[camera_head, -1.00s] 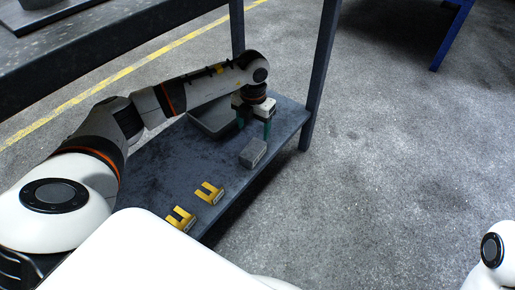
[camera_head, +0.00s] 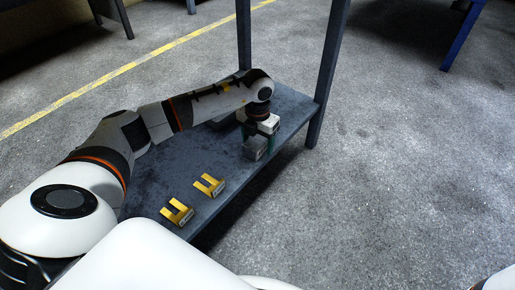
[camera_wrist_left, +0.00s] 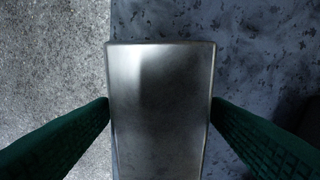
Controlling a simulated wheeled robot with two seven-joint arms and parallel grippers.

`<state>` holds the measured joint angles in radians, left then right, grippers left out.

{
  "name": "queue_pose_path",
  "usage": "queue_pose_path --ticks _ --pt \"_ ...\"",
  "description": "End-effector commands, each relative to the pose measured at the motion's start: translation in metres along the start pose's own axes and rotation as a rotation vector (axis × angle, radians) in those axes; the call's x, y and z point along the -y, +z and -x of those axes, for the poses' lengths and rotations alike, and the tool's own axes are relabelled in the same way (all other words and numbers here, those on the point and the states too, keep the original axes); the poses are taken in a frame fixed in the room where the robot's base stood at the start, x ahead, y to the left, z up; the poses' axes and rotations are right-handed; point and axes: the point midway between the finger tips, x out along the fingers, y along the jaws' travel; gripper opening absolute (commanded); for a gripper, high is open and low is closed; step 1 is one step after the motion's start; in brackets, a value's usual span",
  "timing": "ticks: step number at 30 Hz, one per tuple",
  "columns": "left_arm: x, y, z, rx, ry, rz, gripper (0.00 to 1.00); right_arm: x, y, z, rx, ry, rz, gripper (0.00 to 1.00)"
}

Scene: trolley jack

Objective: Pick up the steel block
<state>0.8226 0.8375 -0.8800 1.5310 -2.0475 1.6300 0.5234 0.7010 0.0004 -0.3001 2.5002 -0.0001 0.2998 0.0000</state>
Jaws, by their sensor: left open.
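The steel block (camera_head: 254,151) is a small grey block near the outer edge of the dark shelf (camera_head: 170,160). In the left wrist view the steel block (camera_wrist_left: 160,105) fills the middle, its smooth grey top facing the camera. My left gripper (camera_head: 259,152) is at the block from above, with its green fingers open. In the left wrist view the fingers of my left gripper (camera_wrist_left: 160,130) stand on either side of the block, close to its sides. I cannot tell whether they touch it. My right gripper is not in view.
Two yellow brackets, a nearer one (camera_head: 177,212) and a farther one (camera_head: 209,185), lie on the shelf. A grey tray-like thing (camera_head: 223,121) is partly hidden behind my left arm. A dark post (camera_head: 328,75) rises at the shelf's corner. Concrete floor is free on the right.

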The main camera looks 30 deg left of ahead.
Motion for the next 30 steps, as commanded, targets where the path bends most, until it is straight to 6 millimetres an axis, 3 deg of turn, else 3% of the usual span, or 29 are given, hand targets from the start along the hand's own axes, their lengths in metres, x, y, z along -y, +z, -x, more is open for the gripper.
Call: queue_pose_path --ticks 6,18,30 --pt "0.0000 -0.0001 0.0007 0.000 0.000 0.000 0.68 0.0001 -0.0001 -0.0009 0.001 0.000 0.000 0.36" --pt "0.0000 0.0000 0.0006 0.000 0.000 0.000 0.02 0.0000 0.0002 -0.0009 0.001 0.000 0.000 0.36" --pt "0.0001 -0.0018 0.0051 -0.007 0.001 0.001 0.00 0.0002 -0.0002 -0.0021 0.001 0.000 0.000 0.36"
